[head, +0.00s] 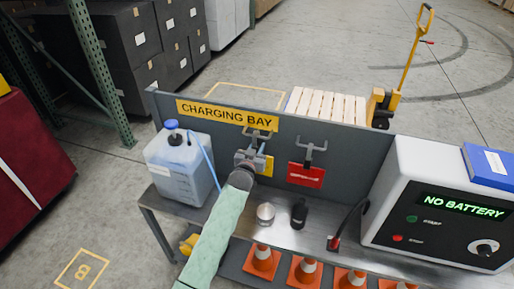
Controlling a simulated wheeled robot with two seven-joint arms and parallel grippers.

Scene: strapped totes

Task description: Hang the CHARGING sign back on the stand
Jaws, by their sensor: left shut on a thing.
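My left gripper (251,160) is shut at the back panel, just under the left hook (260,133). A small yellow sign (268,166) shows at its right side, and it appears to be in the jaws. The gripper hides most of the sign, so I cannot read it or tell whether it touches the hook. A red sign (305,176) with a white mark is at the right hook (314,148); its lettering is too small to read. The grey back panel (345,140) bears a yellow CHARGING BAY board (227,114). My right gripper is not in view.
A blue-capped jug (178,170) with a hose stands left of my arm. A metal cup (265,213) and a black cylinder (299,214) stand on the bench right of my arm. A charger reading NO BATTERY (440,215) fills the right end. Orange cones (262,262) are below.

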